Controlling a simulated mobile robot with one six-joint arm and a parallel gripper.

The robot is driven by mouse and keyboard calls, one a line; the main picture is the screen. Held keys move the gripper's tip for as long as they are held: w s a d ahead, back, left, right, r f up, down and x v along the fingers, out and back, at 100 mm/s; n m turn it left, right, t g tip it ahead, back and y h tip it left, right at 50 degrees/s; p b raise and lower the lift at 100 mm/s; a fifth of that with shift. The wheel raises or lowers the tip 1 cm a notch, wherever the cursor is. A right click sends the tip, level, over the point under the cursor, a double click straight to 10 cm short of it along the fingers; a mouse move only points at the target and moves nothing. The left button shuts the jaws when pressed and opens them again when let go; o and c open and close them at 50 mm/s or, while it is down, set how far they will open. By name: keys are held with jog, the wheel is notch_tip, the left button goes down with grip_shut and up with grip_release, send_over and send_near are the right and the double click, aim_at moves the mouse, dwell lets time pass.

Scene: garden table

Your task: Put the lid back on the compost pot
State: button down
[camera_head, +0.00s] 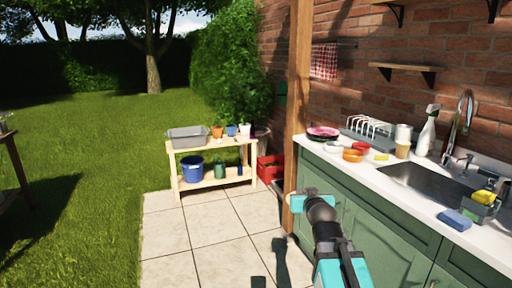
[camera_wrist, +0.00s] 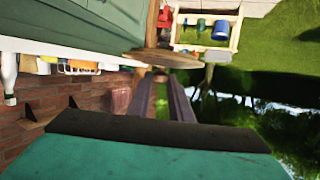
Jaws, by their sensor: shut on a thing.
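My gripper (camera_head: 318,197) is out in front of the green cabinets, above the paving. In the wrist view its two dark fingers are shut on a flat, brown, wood-like disc seen nearly edge-on, which looks like the lid (camera_wrist: 165,58). A small green pot (camera_head: 220,170) stands on the lower shelf of the wooden potting bench, well apart from my gripper; it also shows in the wrist view (camera_wrist: 201,23). It may be the compost pot, but I cannot tell for sure. Its top is too small to make out.
The wooden bench (camera_head: 214,182) carries a grey tub (camera_head: 187,138), small pots and a blue bucket (camera_head: 192,171). A red crate (camera_head: 270,168) stands beside it. A wooden post (camera_head: 299,100) rises by the counter (camera_head: 345,168), which holds dishes and a sink. The paving (camera_head: 200,235) is clear.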

jog(key=shift+f+b, duration=1.7)
jog(key=shift+f, duration=0.4)
notch_tip(320, 180, up, 14)
jog(key=p, duration=1.3)
jog(key=shift+f+p, duration=0.25)
jog(key=shift+p, duration=0.05)
jog(key=shift+d, duration=0.1)
